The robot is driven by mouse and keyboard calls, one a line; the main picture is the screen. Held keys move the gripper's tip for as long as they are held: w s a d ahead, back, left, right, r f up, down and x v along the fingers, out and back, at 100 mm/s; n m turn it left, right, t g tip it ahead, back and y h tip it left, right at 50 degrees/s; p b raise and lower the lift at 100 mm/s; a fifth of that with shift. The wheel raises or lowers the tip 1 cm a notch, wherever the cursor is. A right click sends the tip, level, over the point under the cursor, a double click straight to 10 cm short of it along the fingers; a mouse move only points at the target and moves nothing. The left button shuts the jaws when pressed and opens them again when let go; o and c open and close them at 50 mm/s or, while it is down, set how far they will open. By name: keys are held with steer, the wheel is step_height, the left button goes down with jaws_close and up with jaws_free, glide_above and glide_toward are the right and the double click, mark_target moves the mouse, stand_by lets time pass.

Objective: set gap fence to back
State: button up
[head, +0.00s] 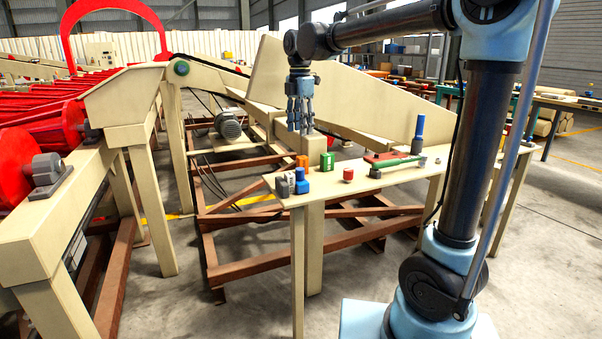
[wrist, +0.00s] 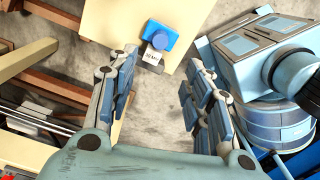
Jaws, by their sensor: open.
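My gripper (head: 300,128) hangs fingers-down near the left end of the small beige table (head: 335,186), above its surface level. It is open and empty; its spread fingers also show in the wrist view (wrist: 162,90). No part is clearly marked as the gap fence. A blue block (head: 301,184) and a grey block (head: 285,187) sit together at the table's near left corner. In the wrist view the blue block (wrist: 160,38) and the grey piece with a white label (wrist: 152,58) lie ahead of the fingers, apart from them. The label is too small to read surely.
On the table are a green block (head: 327,162), a red knob (head: 348,174), a green bar (head: 398,162) on a red plate (head: 385,155) and an upright blue cylinder (head: 418,133). Red rollers (head: 30,160) and a beige frame stand left. Floor in front is clear.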

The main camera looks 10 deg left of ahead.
mark_target(300, 168)
step_height(300, 168, down, 16)
steer(key=shift+d+f, duration=0.1)
stand_by(0.5)
jaws_close()
